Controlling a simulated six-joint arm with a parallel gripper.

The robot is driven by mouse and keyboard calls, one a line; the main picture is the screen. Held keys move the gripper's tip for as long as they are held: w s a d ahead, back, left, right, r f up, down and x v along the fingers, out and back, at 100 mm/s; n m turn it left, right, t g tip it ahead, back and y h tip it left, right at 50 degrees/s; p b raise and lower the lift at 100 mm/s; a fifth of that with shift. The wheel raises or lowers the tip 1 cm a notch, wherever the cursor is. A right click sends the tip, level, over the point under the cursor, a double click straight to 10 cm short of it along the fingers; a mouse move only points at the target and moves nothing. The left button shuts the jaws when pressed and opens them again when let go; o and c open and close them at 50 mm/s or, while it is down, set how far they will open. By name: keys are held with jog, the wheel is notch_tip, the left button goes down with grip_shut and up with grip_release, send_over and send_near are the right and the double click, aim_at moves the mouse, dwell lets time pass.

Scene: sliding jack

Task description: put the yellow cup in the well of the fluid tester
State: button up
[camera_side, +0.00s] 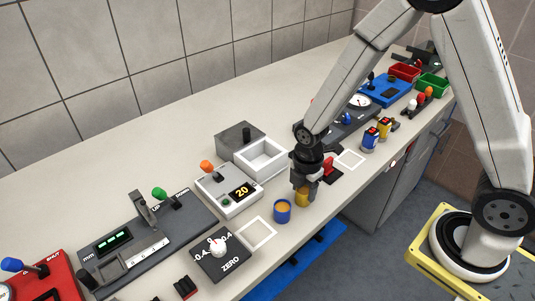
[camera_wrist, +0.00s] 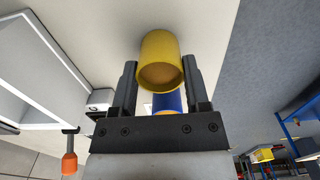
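The yellow cup (camera_side: 302,198) is upright at the front of the bench, below my gripper (camera_side: 303,186). In the wrist view the yellow cup (camera_wrist: 160,48) sits between the two dark fingers of my gripper (camera_wrist: 158,75), its orange-brown inside facing the camera. The fingers are very near its sides; I cannot tell whether they touch it, or whether the cup is off the bench. No label marks the fluid tester.
A blue cup (camera_side: 282,212) with orange contents stands just left of the yellow cup. A white unit with display 20 (camera_side: 230,198) and a ZERO dial box (camera_side: 222,258) stand further left. White square outlines (camera_side: 268,235) mark the bench. Blue and yellow containers (camera_side: 370,138) stand right.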

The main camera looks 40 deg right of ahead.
aim_at(303, 188)
jog(key=shift+r, duration=0.25)
grip_shut()
jog(key=shift+r, duration=2.25)
jog(key=shift+w+r, duration=0.2)
jog(key=shift+r, duration=0.35)
notch_tip(303, 188, up, 11)
jog(key=w, duration=0.2)
jog(key=w+f, duration=0.9)
jog(key=w, duration=0.4)
